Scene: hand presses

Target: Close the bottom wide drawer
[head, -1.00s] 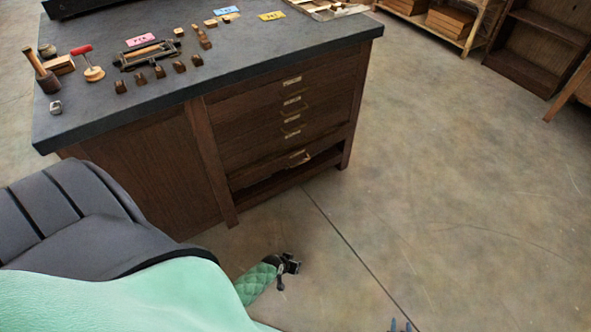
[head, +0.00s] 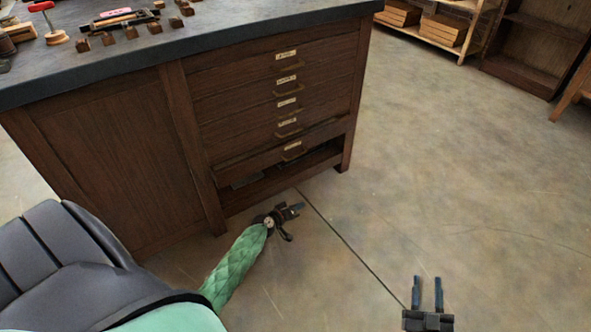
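The bottom wide drawer (head: 262,161) is the lowest labelled front in the dark wooden cabinet (head: 190,130), in the head view. Its front stands out a little from the drawers above. A dark gap shows below it. My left gripper (head: 296,210) is low in front of the cabinet, below the drawer in the picture and apart from it. It is seen from the side, and I cannot tell if its fingers are parted. My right gripper (head: 427,284) is at the lower right over bare floor, its two fingers apart and nothing between them.
Several closed drawers (head: 272,75) are stacked above. Small tools and wooden blocks lie on the dark worktop (head: 215,37). Shelves with wooden crates (head: 445,28) stand at the back right. The floor (head: 440,180) right of the cabinet is clear.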

